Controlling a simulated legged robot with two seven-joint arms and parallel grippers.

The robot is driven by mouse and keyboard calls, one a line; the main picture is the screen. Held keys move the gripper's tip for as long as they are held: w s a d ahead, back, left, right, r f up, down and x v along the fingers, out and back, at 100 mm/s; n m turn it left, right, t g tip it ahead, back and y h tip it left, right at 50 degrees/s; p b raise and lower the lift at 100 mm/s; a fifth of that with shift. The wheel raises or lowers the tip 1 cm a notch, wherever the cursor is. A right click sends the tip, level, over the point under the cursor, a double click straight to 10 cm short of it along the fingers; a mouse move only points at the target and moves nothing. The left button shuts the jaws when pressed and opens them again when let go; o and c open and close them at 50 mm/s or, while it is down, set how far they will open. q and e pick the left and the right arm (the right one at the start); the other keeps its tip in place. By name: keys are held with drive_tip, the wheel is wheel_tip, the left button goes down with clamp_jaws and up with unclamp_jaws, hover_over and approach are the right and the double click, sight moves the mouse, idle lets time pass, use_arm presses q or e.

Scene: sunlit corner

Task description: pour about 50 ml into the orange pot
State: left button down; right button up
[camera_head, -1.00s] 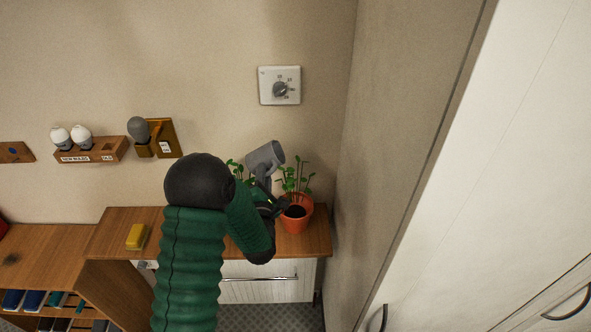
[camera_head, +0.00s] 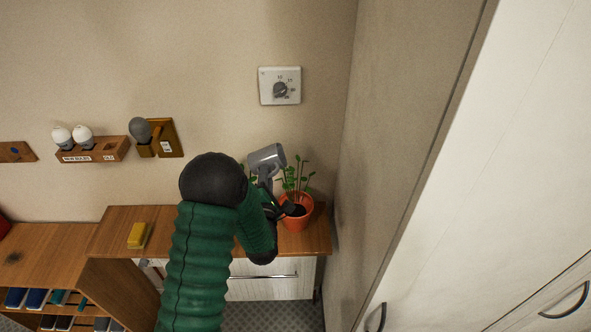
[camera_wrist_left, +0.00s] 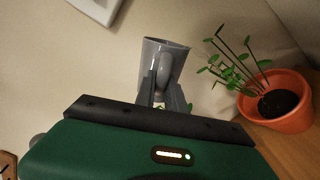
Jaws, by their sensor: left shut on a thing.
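The orange pot (camera_head: 297,222) stands at the right end of the wooden cabinet top, with dark soil and a green seedling. It also shows at the right of the left wrist view (camera_wrist_left: 292,118). My left gripper (camera_head: 268,184) is shut on the handle of a grey jug (camera_head: 266,157). In the left wrist view the jug (camera_wrist_left: 154,60) is held between the fingers (camera_wrist_left: 160,88), to the left of the pot. The jug is raised above the cabinet top and tilted in the head view. No liquid stream shows. My right gripper is not in view.
A yellow sponge-like block (camera_head: 138,235) lies on the cabinet top (camera_head: 110,240). A dial plate (camera_head: 280,86) and bulb holders (camera_head: 93,150) are on the wall. A wall closes in right of the pot. Other leaves are partly hidden behind my arm.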

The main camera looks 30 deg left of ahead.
use_arm(q)
drive_tip(key=shift+m, duration=0.4)
drive_tip(key=shift+w+d, duration=0.15)
idle(0.4)
drive_tip(key=n+b, duration=0.3)
drive_tip(key=shift+s+a+n+b, duration=0.2)
drive_tip(key=shift+a+n+b, duration=0.15)
drive_tip(key=shift+a+n, duration=0.05)
drive_tip(key=shift+d+r+n, duration=0.15)
drive_tip(key=shift+r+n, duration=0.35)
drive_tip(key=shift+r, duration=0.1)
drive_tip(key=shift+n, duration=0.4)
drive_tip(key=shift+f+n+b, duration=0.3)
drive_tip(key=shift+b, duration=0.3)
drive_tip(key=shift+a+n+b, duration=0.2)
drive_tip(key=shift+n+b, duration=0.2)
